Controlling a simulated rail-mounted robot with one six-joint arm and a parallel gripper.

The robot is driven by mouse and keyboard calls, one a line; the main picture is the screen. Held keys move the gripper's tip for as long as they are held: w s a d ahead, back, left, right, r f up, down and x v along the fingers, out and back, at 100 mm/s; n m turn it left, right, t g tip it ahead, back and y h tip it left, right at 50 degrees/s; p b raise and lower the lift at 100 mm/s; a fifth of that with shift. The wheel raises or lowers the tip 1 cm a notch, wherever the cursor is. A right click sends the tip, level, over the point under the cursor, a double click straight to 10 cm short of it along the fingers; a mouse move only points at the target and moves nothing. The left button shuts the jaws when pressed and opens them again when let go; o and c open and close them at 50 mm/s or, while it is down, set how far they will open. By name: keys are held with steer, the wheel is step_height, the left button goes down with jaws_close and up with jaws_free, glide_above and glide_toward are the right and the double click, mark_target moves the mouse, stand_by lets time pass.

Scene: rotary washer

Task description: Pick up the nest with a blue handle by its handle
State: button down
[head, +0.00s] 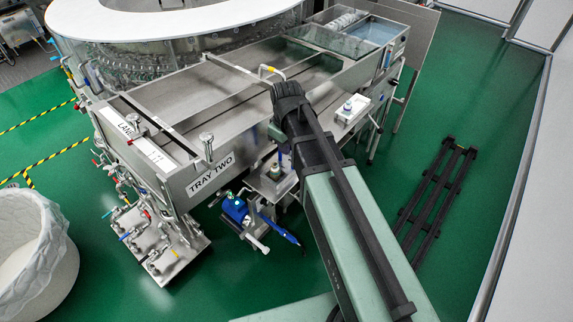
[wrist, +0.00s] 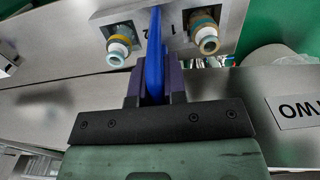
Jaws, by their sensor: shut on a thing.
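The nest (wrist: 176,32) is a light grey block with small dark digits on its face, at the top of the wrist view. Two capped fittings with coloured rings sit in it, one on each side of its upright blue handle (wrist: 155,50). My gripper (wrist: 155,85) has its purple fingers closed on both sides of the blue handle. The lower part of the handle is hidden between the fingers. In the head view my arm covers the gripper, and I cannot clearly make out the held nest there.
A steel washer tray labelled TRAY TWO (head: 211,175) lies left of my arm. A blue pump-like device (head: 236,208) stands below it. A white block with a vial (head: 352,108) sits to the right. A black rack (head: 437,195) lies on the green floor, with clear floor around it.

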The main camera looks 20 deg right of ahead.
step_height(320, 180, up, 10)
steer(key=p, duration=1)
steer(key=shift+r, duration=0.2)
steer(key=shift+f, duration=0.15)
steer(key=shift+w, duration=0.1)
